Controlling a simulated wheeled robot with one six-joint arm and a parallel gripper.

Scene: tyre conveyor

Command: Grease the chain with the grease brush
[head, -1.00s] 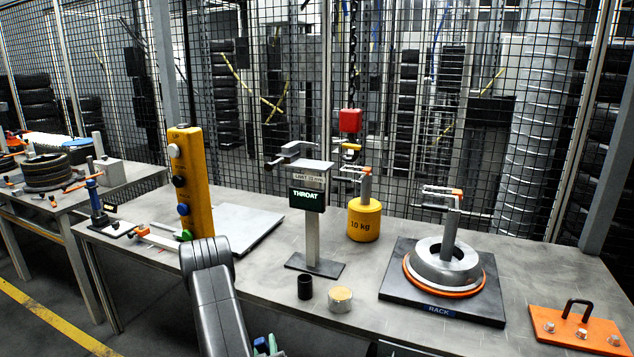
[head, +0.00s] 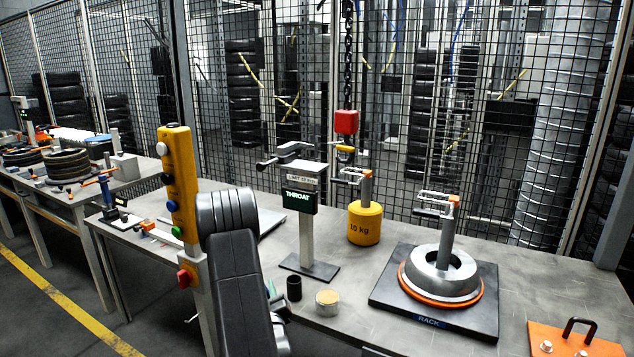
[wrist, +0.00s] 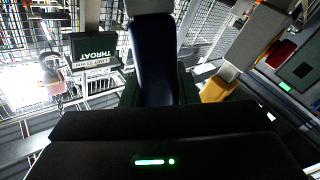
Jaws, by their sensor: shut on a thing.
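The dark chain (head: 348,60) hangs upright in front of the mesh fence in the head view. A red block (head: 346,122) with a yellow hook part is at its lower end. In the wrist view my gripper (wrist: 155,95) is shut on a dark blue handle, which appears to be the grease brush (wrist: 153,60). In the head view my arm covers the lower middle, and the gripper and brush cannot be made out clearly. No contact between brush and chain is visible.
A yellow button pendant (head: 180,190) stands left of my arm. A THROAT gauge stand (head: 308,232), a yellow 10 kg weight (head: 364,224), a black cup (head: 294,288) and a round tin (head: 327,303) stand on the table. A rack with a metal cone (head: 440,275) is right.

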